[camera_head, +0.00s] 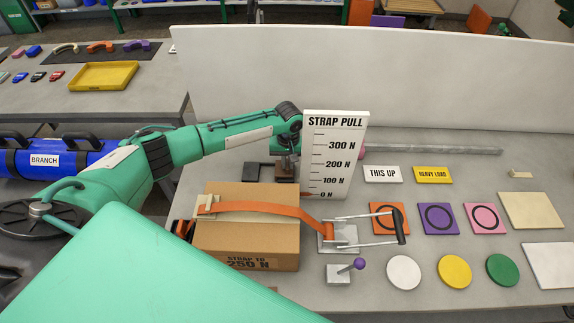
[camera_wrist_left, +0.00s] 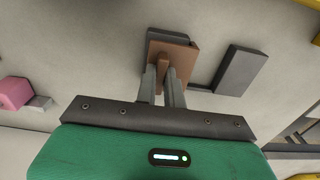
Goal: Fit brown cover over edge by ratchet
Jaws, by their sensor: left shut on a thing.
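The brown cover (camera_wrist_left: 180,62) is in the left wrist view, with its upright rib between the fingers of my left gripper (camera_wrist_left: 164,88), which is shut on it. In the head view my left gripper (camera_head: 287,163) is behind the carton, left of the strap pull board; its tips and the cover are small and partly hidden there. The carton (camera_head: 245,248) has an orange strap (camera_head: 265,209) across its top. A beige cover (camera_head: 207,205) sits under the strap at the left edge. The ratchet (camera_head: 340,236) stands beside the right edge, where the strap comes down. My right gripper is not in view.
A dark holder (camera_wrist_left: 240,70) is close beside the brown cover. The strap pull board (camera_head: 335,150) stands upright behind the carton. A purple-knobbed lever (camera_head: 341,272) is in front of the ratchet. Labels, square tiles and discs lie to the right.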

